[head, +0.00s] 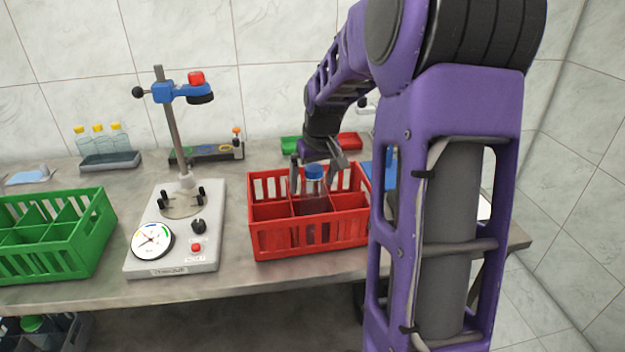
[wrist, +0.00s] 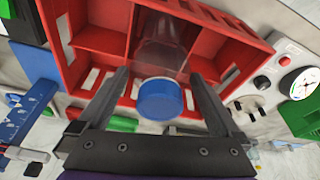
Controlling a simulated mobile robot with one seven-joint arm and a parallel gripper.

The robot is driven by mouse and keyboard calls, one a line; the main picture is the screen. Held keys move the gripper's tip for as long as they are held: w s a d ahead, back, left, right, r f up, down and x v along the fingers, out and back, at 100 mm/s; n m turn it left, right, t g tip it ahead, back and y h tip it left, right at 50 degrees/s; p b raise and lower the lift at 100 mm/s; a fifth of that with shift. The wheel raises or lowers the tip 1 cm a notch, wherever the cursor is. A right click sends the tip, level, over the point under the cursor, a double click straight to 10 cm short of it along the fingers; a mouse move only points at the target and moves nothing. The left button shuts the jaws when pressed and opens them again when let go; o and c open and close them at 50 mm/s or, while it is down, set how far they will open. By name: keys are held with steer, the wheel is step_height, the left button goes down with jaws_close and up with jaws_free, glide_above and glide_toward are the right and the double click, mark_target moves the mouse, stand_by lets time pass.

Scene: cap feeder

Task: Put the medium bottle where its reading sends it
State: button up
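A clear bottle with a blue cap (head: 314,172) stands in a compartment of the red crate (head: 310,246). Whether it is the medium bottle I cannot tell. My gripper (head: 318,168) is open above the crate, with its fingers on either side of the cap. In the wrist view the blue cap (wrist: 160,99) lies between the fingers (wrist: 160,85), with gaps on both sides. The tester (head: 208,250) stands left of the crate, with a round dial (head: 152,241) with coloured marks; its reading is too small to tell. A green crate (head: 60,262) stands at the left.
Several yellow-capped bottles (head: 98,140) stand in a grey tray (head: 110,161) at the back left. A dark rack (head: 205,153) lies behind the tester. The tester's post (head: 175,135) rises left of the red crate. Green and red trays lie behind the crate.

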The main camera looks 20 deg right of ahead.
steer(key=shift+r, duration=0.5)
steer(key=p+v, duration=0.2)
steer(key=v, duration=0.9)
steer(key=shift+r, duration=0.2)
